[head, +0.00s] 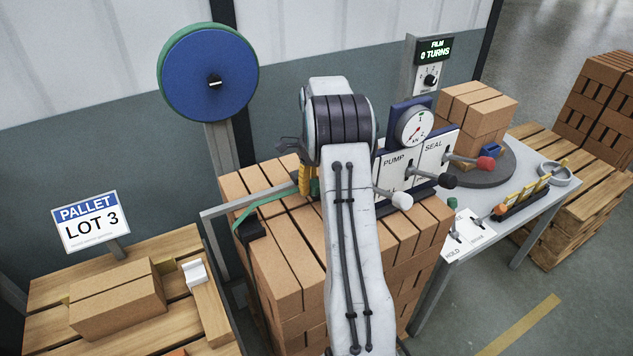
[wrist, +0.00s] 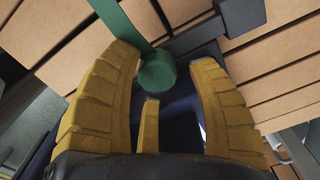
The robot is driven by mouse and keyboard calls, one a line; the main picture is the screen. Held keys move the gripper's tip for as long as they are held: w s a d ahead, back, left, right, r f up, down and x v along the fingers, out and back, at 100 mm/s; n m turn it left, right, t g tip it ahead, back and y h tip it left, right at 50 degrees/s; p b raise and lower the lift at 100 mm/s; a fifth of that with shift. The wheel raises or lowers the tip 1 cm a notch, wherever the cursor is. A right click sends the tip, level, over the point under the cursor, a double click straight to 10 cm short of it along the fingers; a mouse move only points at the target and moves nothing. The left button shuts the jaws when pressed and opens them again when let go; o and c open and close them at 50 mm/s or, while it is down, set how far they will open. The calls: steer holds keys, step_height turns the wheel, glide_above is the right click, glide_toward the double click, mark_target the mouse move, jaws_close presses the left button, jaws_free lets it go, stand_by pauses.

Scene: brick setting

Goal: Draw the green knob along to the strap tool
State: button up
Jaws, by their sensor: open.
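The green knob (wrist: 158,73) sits at the end of a green strap (wrist: 118,18) in the wrist view. My gripper (wrist: 165,70) is open, its yellow fingers on either side of the knob. The knob lies closer to the left finger, with a gap to the right one. In the head view my gripper (head: 305,180) is over the brick stack, partly hidden by my arm, and the strap (head: 262,207) runs to it from the left. The strap tool (head: 398,170), with a round gauge and PUMP and SEAL levers, stands right of my arm, its left part hidden.
The brick stack (head: 290,270) carries a black corner piece (head: 250,230). A blue and green reel (head: 208,72) stands behind. A grey table (head: 535,205) at right holds levers and a round plate with bricks. A LOT 3 sign (head: 91,222) stands at left.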

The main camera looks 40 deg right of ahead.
steer(key=shift+r, duration=0.2)
step_height(320, 180, up, 12)
steer(key=shift+f, duration=0.2)
stand_by(0.7)
